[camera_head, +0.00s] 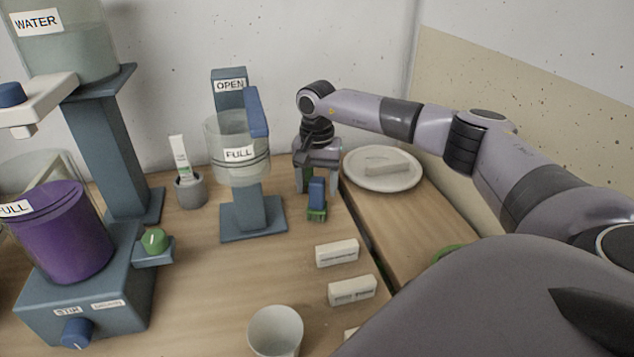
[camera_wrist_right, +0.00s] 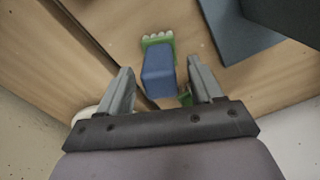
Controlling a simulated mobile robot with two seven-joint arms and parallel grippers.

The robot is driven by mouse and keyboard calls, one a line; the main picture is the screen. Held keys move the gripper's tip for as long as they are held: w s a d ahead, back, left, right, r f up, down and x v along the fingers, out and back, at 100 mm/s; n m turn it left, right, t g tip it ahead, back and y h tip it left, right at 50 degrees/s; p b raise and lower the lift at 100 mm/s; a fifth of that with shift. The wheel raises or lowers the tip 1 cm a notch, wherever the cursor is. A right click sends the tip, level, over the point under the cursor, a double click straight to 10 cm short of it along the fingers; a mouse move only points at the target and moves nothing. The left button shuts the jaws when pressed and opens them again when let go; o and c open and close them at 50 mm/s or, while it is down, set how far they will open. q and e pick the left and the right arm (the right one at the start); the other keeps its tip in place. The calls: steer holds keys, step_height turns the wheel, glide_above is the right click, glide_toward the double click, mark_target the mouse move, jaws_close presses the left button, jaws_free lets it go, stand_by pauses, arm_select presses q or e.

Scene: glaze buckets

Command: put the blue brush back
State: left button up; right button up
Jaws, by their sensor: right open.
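A blue upright block-like thing on a green foot, which looks like the blue brush (camera_head: 317,192), stands on the table below my right gripper (camera_head: 316,181). In the right wrist view the blue brush (camera_wrist_right: 158,70) shows between the two spread fingers of the right gripper (camera_wrist_right: 162,85), with pale bumps along its green edge. The right gripper is open, and I see no clear contact. A grey cup (camera_head: 190,192) to the left holds a white tube-like piece with a green mark. My left gripper is out of view.
A dispenser (camera_head: 253,213) with a clear vessel marked FULL stands left of the gripper. A plate (camera_head: 357,177) with a pale block is to the right. Pale blocks (camera_head: 337,253) and a white cup (camera_head: 275,332) lie nearer. A purple bucket (camera_head: 60,235) sits on a stirrer at left.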

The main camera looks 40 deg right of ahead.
step_height(320, 180, up, 12)
steer(key=shift+r, duration=0.15)
stand_by(0.8)
